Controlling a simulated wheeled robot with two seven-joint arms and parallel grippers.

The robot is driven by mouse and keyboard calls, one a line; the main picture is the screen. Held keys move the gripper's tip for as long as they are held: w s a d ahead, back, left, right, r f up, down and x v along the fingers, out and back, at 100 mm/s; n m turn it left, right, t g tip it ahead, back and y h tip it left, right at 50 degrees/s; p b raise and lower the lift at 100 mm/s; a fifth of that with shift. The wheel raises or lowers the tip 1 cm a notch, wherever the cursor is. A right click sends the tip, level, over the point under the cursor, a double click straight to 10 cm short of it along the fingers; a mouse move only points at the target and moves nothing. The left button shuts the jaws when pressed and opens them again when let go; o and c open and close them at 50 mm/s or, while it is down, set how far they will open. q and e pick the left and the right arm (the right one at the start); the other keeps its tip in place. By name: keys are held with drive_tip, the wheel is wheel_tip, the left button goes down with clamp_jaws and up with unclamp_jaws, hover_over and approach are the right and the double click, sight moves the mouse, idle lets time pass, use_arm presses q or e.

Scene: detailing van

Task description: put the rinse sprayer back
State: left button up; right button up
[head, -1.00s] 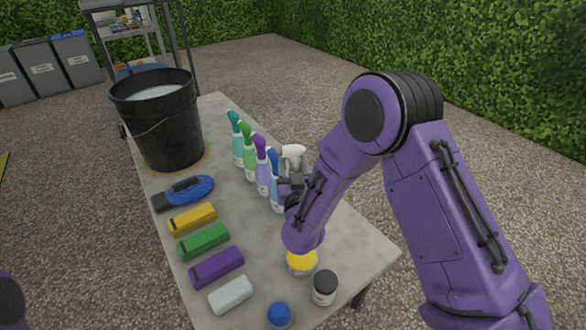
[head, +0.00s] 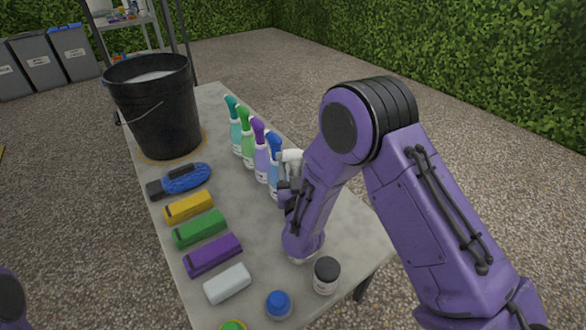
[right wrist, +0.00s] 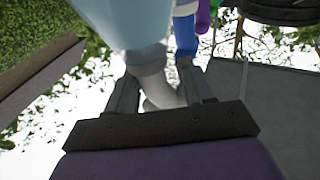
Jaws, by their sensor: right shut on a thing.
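My right gripper (head: 289,190) is shut on a sprayer with a white trigger head (head: 292,157), at the near end of a row of sprayers on the table. In the right wrist view its white neck (right wrist: 150,85) is between my two fingers, with a pale body (right wrist: 120,22) above. In the head view its lower part is hidden by my gripper and arm, so I cannot tell whether it touches the table. Beside it stands the blue-headed sprayer (head: 275,160). No label is readable. My left gripper is out of view.
Purple (head: 260,150), green (head: 246,138) and teal (head: 234,127) sprayers continue the row on the table (head: 225,180). A black bucket (head: 165,120) stands at the far end. A brush (head: 180,179), coloured blocks (head: 200,228) and jars (head: 326,275) occupy the left side and near end.

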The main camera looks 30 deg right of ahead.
idle(0.3)
drive_tip(key=shift+f+b, duration=0.45)
drive_tip(key=shift+f, duration=0.15)
drive_tip(key=o, duration=1.8)
drive_tip(key=shift+r+p+v, duration=0.15)
drive_tip(key=shift+p+v, duration=0.05)
drive_tip(key=shift+v, duration=0.5)
drive_tip(key=shift+r+p+v, duration=0.15)
drive_tip(key=shift+v, duration=0.5)
drive_tip(key=v, duration=0.3)
drive_tip(key=r+p+v, duration=0.1)
drive_tip(key=v, duration=0.5)
drive_tip(key=shift+s+r, duration=0.1)
drive_tip(key=shift+s, duration=0.15)
